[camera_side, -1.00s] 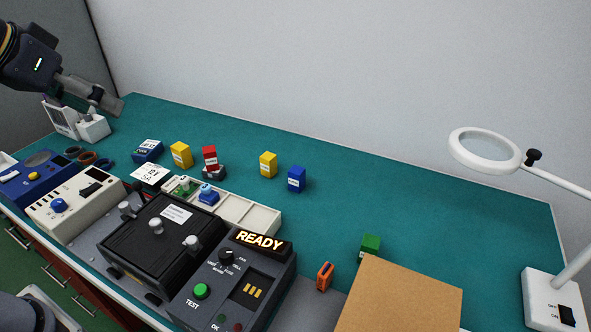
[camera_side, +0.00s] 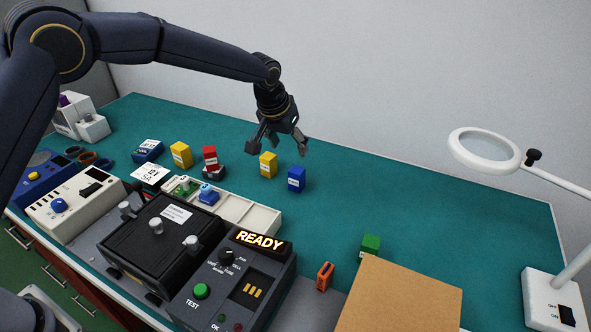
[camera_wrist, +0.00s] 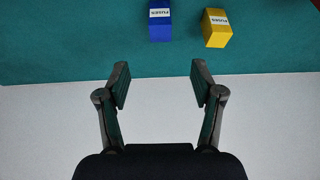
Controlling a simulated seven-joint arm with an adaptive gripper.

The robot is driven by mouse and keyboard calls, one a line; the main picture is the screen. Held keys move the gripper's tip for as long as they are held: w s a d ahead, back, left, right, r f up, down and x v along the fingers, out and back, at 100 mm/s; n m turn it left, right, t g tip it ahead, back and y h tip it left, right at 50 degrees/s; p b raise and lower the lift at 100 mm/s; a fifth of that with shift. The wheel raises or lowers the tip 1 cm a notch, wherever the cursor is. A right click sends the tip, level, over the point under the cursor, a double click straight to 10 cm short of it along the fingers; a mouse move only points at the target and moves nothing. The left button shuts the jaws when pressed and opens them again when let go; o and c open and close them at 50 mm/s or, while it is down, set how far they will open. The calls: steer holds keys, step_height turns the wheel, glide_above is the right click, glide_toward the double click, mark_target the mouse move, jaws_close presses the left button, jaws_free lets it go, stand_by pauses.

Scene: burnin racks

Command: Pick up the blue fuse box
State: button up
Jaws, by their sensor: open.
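The blue fuse box (camera_side: 296,180) stands upright on the green mat, right of a yellow fuse box (camera_side: 268,165). My gripper (camera_side: 277,147) is open and empty, above and behind these two boxes in the side view. In the wrist view the blue fuse box (camera_wrist: 160,22) is at the top, with a white "FUSES" label, and the yellow one (camera_wrist: 217,28) is to its right. The open fingers (camera_wrist: 159,82) are apart from both boxes, with nothing between them.
Another yellow box (camera_side: 181,155) and a red box (camera_side: 210,158) stand farther left. A cream compartment tray (camera_side: 262,220), a black fixture (camera_side: 150,245) and a tester reading READY (camera_side: 232,285) lie in front. A green box (camera_side: 370,246) and magnifier lamp (camera_side: 485,150) are right; the mat between is clear.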

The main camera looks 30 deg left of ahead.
mark_target(297, 170)
steer(key=x, duration=1.5)
steer(key=shift+s+a, duration=0.1)
steer(key=shift+s, duration=0.05)
steer(key=c, duration=1.2)
steer(key=shift+c, duration=0.2)
